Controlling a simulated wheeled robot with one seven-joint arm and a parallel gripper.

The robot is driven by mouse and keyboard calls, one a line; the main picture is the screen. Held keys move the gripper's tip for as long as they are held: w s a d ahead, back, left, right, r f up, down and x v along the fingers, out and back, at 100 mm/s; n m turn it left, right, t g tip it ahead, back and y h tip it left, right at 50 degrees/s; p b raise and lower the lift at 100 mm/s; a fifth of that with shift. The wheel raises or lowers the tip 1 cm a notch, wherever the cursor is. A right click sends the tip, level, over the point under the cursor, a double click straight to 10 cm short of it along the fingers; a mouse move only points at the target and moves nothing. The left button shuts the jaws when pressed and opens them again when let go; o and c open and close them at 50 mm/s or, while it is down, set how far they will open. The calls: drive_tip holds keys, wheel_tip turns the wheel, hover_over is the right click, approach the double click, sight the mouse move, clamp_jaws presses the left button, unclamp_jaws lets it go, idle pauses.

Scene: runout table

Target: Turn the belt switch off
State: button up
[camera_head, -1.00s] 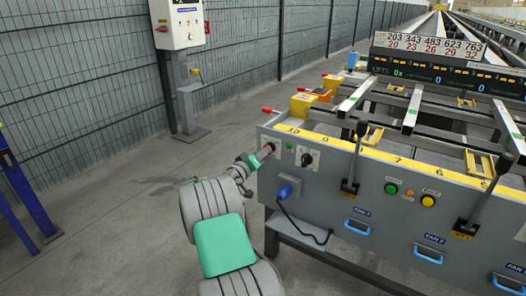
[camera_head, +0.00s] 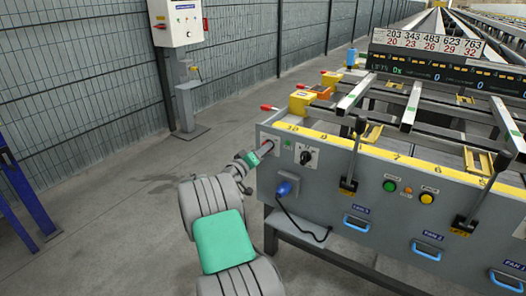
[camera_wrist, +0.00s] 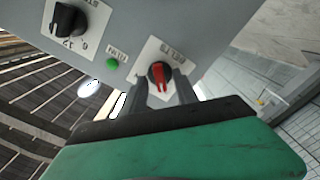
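The belt switch (camera_wrist: 159,76) is a round knob with a red handle on a white label plate, on the grey front panel of the runout table (camera_head: 330,190). In the wrist view the label reads upside down as BELTS. My gripper (camera_wrist: 162,88) has its fingers on either side of the knob, with a narrow gap showing beside the red handle. I cannot tell whether the fingertips touch the knob's rim. In the head view my gripper (camera_head: 265,149) is at the panel's left end and largely hides the switch.
A black selector knob (camera_head: 306,157) and a small green lamp (camera_wrist: 112,64) sit beside the switch. A blue plug (camera_head: 287,187) with a cable is below. Levers (camera_head: 354,160) and green and yellow buttons (camera_head: 390,186) are further right.

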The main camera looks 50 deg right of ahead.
drive_tip(key=shift+a, duration=0.1)
drive_tip(key=a+p, duration=0.1)
drive_tip(key=a, duration=0.6)
drive_tip(key=shift+s+a, duration=0.25)
drive_tip(key=shift+s, duration=0.1)
drive_tip(key=w+a+r+n+t+y+p, duration=0.1)
drive_tip(key=a+r+t+y+p, duration=0.1)
drive_tip(key=a+r+y+p, duration=0.65)
drive_tip(key=w+a+r+n+t+y+p, duration=0.1)
drive_tip(key=a+r+y+p, duration=0.2)
drive_tip(key=a+r+p, duration=1)
drive_tip(key=s+a+r+n+y+p, duration=0.1)
drive_tip(key=s+a+n+y+p, duration=0.1)
drive_tip(key=s+a, duration=0.3)
drive_tip(key=s+a+r+n+g+y+p, duration=0.1)
drive_tip(key=s+a, duration=0.4)
drive_tip(key=a, duration=0.7)
drive_tip(key=s+a+r+n+y+p, duration=0.1)
drive_tip(key=s+a+n+y+p, duration=0.2)
drive_tip(key=a, duration=0.6)
drive_tip(key=s+p, duration=0.1)
drive_tip(key=s, duration=0.1)
drive_tip(key=shift+s+r, duration=0.3)
drive_tip(key=shift+s, duration=0.05)
